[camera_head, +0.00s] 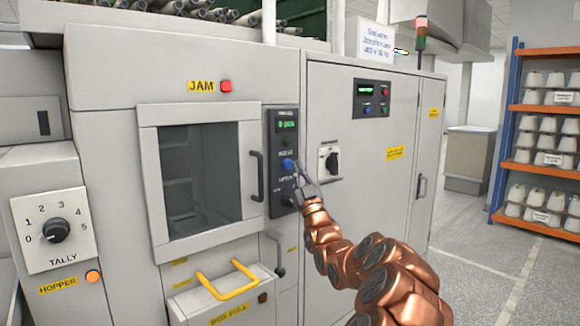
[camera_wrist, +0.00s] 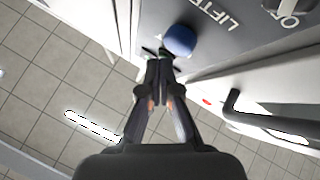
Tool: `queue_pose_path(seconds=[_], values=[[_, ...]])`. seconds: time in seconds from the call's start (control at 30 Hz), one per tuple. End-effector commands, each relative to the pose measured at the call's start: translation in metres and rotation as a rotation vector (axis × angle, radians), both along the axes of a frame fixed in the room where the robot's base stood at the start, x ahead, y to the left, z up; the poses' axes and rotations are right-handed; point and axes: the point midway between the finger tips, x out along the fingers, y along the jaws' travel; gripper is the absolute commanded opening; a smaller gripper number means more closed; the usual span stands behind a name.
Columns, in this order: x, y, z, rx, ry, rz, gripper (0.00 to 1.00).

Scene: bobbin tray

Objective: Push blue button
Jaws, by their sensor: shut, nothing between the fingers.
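The blue button (camera_head: 287,164) sits on a dark, narrow control panel (camera_head: 281,130) beside the machine's window door. In the wrist view the blue button (camera_wrist: 180,40) is a round dome just ahead of the fingertips and slightly right of them, by the lettering "LIFTE". My gripper (camera_head: 299,179) is in front of the panel, just right of and below the button. In the wrist view my gripper (camera_wrist: 159,60) has its fingers shut together, with nothing between them. The tips look very close to the button; I cannot tell whether they touch it.
A dark handle (camera_wrist: 260,117) sticks out right of my fingers in the wrist view. The door handle (camera_head: 256,175) is left of the panel. A yellow bar handle (camera_head: 228,282) juts out below. A second panel (camera_head: 371,99) with small buttons is on the right cabinet. Floor is open at right.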

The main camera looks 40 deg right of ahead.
Motion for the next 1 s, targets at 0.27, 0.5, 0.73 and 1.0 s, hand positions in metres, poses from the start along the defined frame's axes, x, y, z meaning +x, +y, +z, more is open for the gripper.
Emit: queue_pose_path(seconds=[0.27, 0.5, 0.73, 1.0], values=[[-0.0001, 0.0000, -0.0001, 0.000, 0.000, 0.000, 0.00], [0.0000, 0.0000, 0.0000, 0.000, 0.000, 0.000, 0.00], [0.0011, 0.0002, -0.0008, 0.000, 0.000, 0.000, 0.00], [0.0083, 0.0005, -0.0011, -0.001, -0.001, 0.000, 0.00]])
